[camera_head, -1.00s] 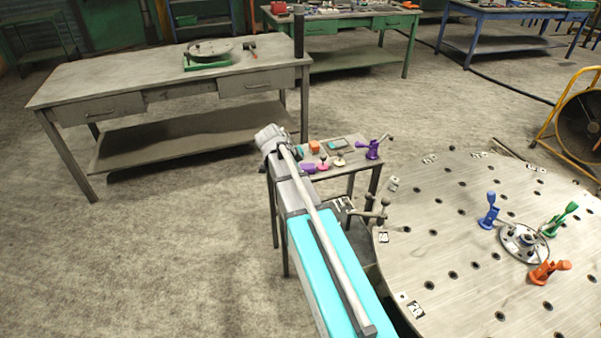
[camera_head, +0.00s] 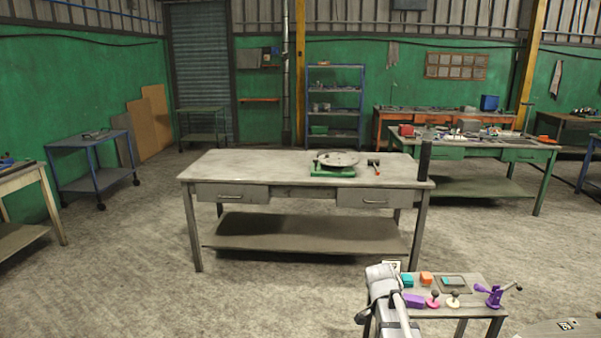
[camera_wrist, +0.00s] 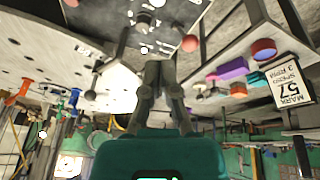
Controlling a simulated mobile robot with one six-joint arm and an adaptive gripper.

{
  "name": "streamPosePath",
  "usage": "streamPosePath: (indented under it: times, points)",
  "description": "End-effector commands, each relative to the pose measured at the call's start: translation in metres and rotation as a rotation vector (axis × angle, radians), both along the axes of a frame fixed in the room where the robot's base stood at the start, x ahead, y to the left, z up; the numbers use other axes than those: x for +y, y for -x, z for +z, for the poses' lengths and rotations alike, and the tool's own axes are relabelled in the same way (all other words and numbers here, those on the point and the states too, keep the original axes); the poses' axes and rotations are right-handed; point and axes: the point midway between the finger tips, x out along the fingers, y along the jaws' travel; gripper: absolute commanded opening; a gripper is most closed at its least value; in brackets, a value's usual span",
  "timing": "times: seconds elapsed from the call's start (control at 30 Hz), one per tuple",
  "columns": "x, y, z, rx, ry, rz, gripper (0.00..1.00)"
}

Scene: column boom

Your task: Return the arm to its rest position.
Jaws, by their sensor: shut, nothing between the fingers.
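My gripper (camera_wrist: 160,68) shows in the wrist view, its two dark fingers together and empty in front of the teal wrist housing (camera_wrist: 160,155). It is apart from the things around it. My grey arm (camera_head: 388,298) shows at the bottom of the head view, just left of the small side table (camera_head: 480,312). The gripper itself cannot be made out in the head view.
The side table holds a purple block (camera_head: 414,300), an orange block (camera_head: 426,278), a teal block (camera_head: 407,280) and a purple clamp (camera_head: 496,295). A grey workbench (camera_head: 250,172) stands beyond. A round plate table's edge (camera_head: 565,328) shows bottom right. Open floor lies left (camera_head: 110,290).

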Motion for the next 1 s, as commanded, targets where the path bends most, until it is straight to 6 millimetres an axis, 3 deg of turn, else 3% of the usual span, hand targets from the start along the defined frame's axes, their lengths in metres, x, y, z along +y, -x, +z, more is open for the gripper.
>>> streamPosePath:
  times: [0.6, 0.8, 1.0]
  points:
    - [0.079, 0.09, -0.01, 0.208, -0.236, 0.902, 0.0]
    - [0.096, 0.109, -0.01, 0.226, -0.281, 1.121, 0.0]
    - [0.102, 0.115, -0.01, 0.229, -0.296, 1.207, 0.0]
